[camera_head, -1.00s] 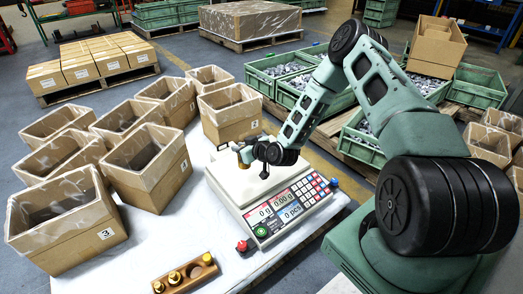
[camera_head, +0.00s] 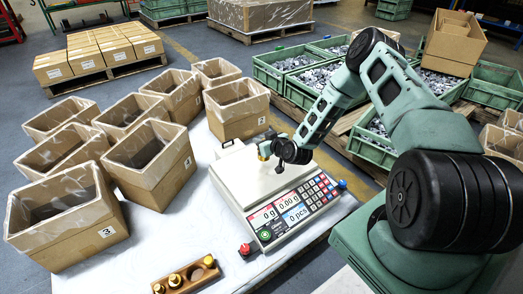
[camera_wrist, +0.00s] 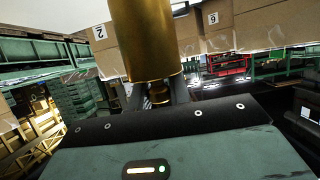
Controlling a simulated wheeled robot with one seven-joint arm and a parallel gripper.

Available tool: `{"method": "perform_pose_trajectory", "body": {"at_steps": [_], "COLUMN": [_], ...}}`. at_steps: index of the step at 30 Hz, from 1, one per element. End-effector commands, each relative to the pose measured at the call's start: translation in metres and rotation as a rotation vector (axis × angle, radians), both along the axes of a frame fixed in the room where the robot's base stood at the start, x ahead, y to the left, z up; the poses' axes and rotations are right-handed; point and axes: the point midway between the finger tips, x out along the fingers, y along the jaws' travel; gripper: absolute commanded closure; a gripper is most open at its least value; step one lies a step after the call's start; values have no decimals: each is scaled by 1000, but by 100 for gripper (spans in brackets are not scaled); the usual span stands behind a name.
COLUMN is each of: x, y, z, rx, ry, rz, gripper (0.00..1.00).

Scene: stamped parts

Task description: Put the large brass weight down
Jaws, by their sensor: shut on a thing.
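The large brass weight (camera_wrist: 143,42) is a shiny gold cylinder with a narrow neck and knob, which points toward my gripper in the wrist view. My gripper (camera_wrist: 160,95) is shut on the knob. In the head view, the brass weight (camera_head: 264,150) is small and partly hidden by my gripper (camera_head: 272,150), over the rear part of the scale (camera_head: 235,185). I cannot tell whether it touches the pan. The scale's display (camera_head: 285,215) reads 0 g, 0.00 g and 0 pcs. A wooden weight block (camera_head: 205,275) with smaller brass weights lies in front of the scale.
Several open, lined cartons (camera_head: 150,165) crowd the left of the white table (camera_head: 140,265). One carton (camera_head: 238,110) stands just behind the scale. Green crates of metal parts (camera_head: 290,65) stand behind.

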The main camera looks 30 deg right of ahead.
Motion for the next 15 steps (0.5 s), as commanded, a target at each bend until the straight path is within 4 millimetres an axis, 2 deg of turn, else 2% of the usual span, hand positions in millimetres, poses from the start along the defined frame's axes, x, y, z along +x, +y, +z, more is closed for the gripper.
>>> {"method": "perform_pose_trajectory", "body": {"at_steps": [8, 15], "x": [1, 1], "y": [0, 0], "z": [-32, -33], "rx": [0, -1], "ry": [-4, -5], "rz": [-1, -1], "gripper": [100, 100]}}
